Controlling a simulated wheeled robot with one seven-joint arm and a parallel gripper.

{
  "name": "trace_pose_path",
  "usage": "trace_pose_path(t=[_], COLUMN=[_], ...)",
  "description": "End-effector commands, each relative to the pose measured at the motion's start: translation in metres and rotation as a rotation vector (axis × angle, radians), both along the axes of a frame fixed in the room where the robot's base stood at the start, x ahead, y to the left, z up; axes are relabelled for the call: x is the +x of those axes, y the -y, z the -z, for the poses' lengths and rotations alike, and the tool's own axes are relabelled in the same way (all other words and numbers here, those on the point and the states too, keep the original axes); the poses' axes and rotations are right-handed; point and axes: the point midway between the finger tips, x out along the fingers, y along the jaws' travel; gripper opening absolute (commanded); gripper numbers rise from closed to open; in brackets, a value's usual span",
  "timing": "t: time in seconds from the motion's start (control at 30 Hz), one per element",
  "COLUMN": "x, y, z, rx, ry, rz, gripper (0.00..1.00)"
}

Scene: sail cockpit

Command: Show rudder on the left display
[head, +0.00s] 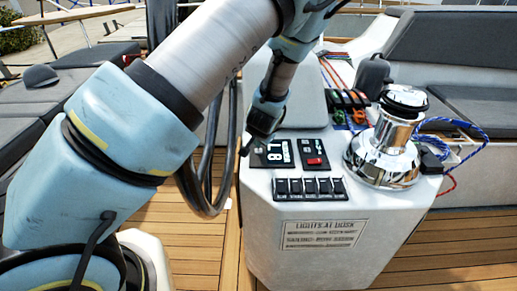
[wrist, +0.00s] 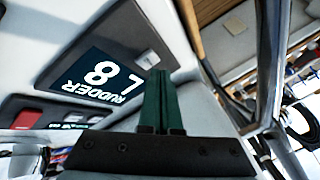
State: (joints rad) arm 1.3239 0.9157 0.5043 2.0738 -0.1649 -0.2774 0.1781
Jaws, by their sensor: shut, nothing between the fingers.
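The left display (head: 271,154) is a dark panel on the sloped top of the white console. In the wrist view the left display (wrist: 100,76) shows the word RUDDER with a large 8 and an L, rotated in that view. A small pale button (wrist: 148,60) sits at the display's edge. My gripper (head: 247,145) is at the left edge of this display in the head view, mostly small and dark there. In the wrist view my gripper (wrist: 160,80) has its green fingers together and empty, tips close to the button. I cannot tell whether they touch.
A second panel with a red part (head: 316,160) is to the right of the left display. A row of black switches (head: 309,189) lies below. A chrome winch (head: 388,145) and several ropes (head: 345,105) stand right. A lettered plate (head: 324,233) is on the console front.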

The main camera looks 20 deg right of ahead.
Motion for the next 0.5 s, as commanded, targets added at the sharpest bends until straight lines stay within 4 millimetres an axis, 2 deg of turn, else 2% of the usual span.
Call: trace_pose_path(t=[0.37, 0.5], x=[0.0, 0.0001], y=[0.0001, 0.0002], z=[-0.0031, -0.0105], rx=[-0.001, -0.001], ry=[0.0, 0.0], rz=[0.0, 0.0], gripper=[0.0, 0.0])
